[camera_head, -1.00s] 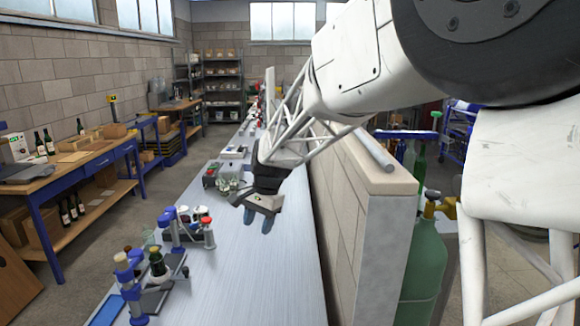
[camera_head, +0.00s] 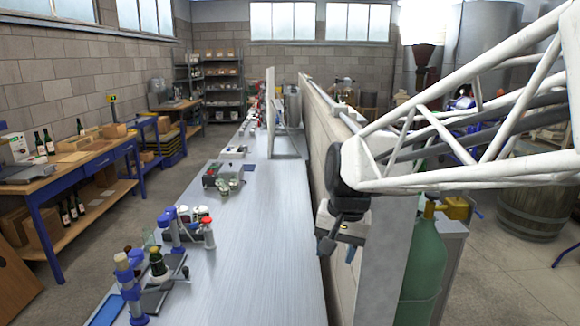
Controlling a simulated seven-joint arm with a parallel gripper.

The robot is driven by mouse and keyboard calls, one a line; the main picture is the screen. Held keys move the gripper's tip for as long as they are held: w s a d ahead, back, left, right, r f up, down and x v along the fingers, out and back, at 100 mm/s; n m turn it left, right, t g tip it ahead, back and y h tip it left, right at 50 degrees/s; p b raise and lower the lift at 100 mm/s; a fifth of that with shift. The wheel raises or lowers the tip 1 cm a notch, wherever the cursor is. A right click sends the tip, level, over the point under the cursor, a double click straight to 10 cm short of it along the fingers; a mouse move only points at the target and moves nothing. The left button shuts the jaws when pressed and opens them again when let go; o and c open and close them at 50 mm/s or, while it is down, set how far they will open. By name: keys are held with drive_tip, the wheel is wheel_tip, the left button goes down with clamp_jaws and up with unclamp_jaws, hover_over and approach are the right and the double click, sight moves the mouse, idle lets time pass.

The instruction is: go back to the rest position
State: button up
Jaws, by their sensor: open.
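My gripper (camera_head: 338,250) hangs at the end of my white lattice arm, at the right edge of the long metal bench (camera_head: 255,262), in front of the low block wall (camera_head: 322,130). It points downward and its jaws are open. Nothing shows between the fingers. Its fingertips are small and dark in this view.
On the bench stand a corking device with a dark bottle (camera_head: 157,262), a blue-and-red fixture (camera_head: 185,228) and a grey device with glasses (camera_head: 222,177). The middle of the bench is clear. A green gas cylinder (camera_head: 424,265) stands right of the wall, and a barrel (camera_head: 535,195) beyond.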

drive_tip(key=s+d+f+n, duration=0.1)
drive_tip(key=s+d, duration=0.2)
drive_tip(key=s, duration=0.3)
drive_tip(key=s+d+f+t+h, duration=0.1)
drive_tip(key=s+d, duration=0.2)
drive_tip(key=s, duration=0.3)
drive_tip(key=s+d+f+n, duration=0.1)
drive_tip(key=s+d, duration=0.2)
drive_tip(key=s, duration=0.3)
drive_tip(key=shift+s+d+f+n+h, duration=0.2)
drive_tip(key=shift+s+f+n+h, duration=0.1)
drive_tip(key=shift+s+f, duration=0.1)
